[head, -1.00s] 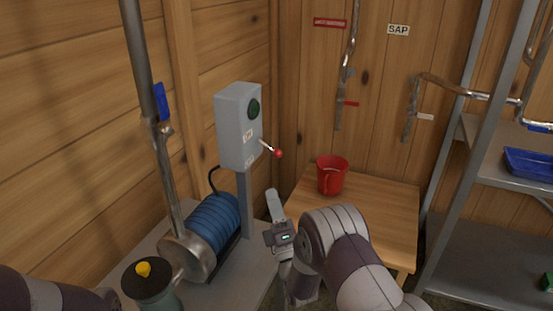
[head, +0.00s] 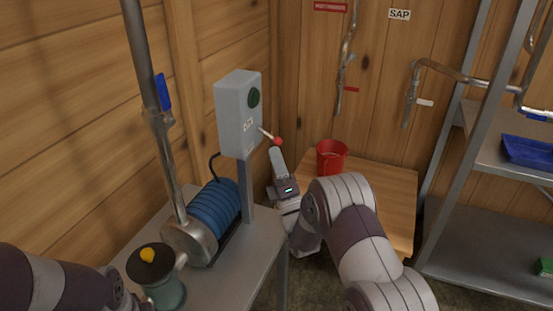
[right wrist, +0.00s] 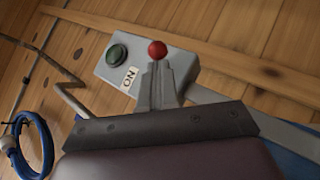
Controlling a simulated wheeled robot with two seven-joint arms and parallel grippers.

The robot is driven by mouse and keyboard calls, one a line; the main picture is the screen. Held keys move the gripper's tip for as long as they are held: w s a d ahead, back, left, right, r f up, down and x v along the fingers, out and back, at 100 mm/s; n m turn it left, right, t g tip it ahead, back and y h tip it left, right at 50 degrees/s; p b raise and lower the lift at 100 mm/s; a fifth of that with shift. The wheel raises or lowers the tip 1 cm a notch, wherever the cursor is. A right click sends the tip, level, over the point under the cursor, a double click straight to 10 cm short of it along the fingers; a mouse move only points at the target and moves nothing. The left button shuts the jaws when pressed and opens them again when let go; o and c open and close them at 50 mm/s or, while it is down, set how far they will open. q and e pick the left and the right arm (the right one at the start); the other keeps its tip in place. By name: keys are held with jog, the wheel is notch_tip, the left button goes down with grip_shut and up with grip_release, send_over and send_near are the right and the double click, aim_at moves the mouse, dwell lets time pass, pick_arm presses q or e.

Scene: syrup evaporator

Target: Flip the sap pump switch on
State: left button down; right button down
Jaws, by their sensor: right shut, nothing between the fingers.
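The grey switch box (head: 233,118) stands on a post at the left wall, with a green round button on its face and an ON label. Its lever ends in a red ball (head: 277,141) and slants out and down to the right. My right gripper (head: 276,154) is shut and empty, its tips just below the ball. In the right wrist view the red ball (right wrist: 157,50) shows just beyond the closed fingertips (right wrist: 155,68); I cannot tell whether they touch. The ON label (right wrist: 129,78) shows there too. My left arm is at the lower left; its gripper fingers do not show.
A blue ribbed motor (head: 214,205) sits on the metal bench below the box. A dark-lidded pot (head: 160,285) with a yellow knob stands in front. Metal shelving is at the right.

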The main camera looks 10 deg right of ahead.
jog(key=shift+s+d+r+n+g+y+p, duration=0.15)
jog(key=shift+r+n+g+y+p, duration=0.1)
jog(key=shift+n+g+y, duration=0.15)
jog(key=shift+s+d+r+n+g+y+p, duration=0.1)
jog(key=shift+r+n+g+y+p, duration=0.2)
jog(key=shift+n, duration=0.2)
